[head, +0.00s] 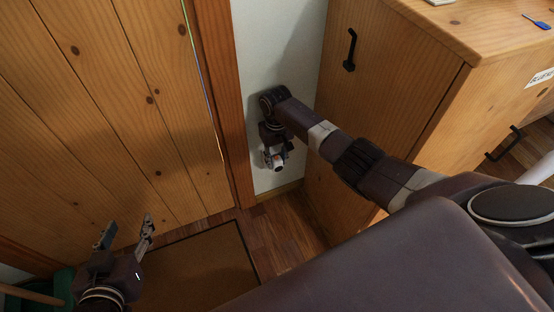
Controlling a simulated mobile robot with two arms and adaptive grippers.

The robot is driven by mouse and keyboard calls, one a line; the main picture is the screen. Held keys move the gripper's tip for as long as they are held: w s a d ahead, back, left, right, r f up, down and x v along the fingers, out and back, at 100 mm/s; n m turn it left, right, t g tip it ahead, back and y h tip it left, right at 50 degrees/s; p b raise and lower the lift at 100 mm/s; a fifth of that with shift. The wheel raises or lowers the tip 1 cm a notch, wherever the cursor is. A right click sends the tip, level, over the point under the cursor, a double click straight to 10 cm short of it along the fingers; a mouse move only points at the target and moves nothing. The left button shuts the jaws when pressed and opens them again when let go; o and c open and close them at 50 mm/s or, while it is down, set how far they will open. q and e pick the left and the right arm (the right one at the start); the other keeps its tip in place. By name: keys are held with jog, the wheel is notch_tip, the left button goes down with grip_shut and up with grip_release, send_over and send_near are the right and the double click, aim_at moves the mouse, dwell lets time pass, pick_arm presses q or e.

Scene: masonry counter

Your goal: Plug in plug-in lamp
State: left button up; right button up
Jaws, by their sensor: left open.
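The plug-in lamp (279,167) is a small white piece with a touch of orange, low in front of the white wall between the door frame and the wooden cabinet. My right gripper (273,157) points down there, and its fingers are around the lamp. The gripper hides part of the lamp, and no socket can be made out behind it. Whether the lamp touches the wall cannot be told. My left gripper (127,231) is at the lower left, open and empty, in front of the wooden door and away from the lamp.
A wooden plank door (120,110) with a frame (222,100) fills the left. A wooden cabinet (375,90) with a black handle (350,50) stands close to the right of the wall strip (275,45). A brown mat (200,268) lies on the wood floor (285,235).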

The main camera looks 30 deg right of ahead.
jog(key=o, duration=0.6)
jog(key=shift+w, duration=0.1)
jog(key=shift+c, duration=0.2)
jog(key=shift+r, duration=0.1)
notch_tip(320, 180, up, 12)
dwell(0.4)
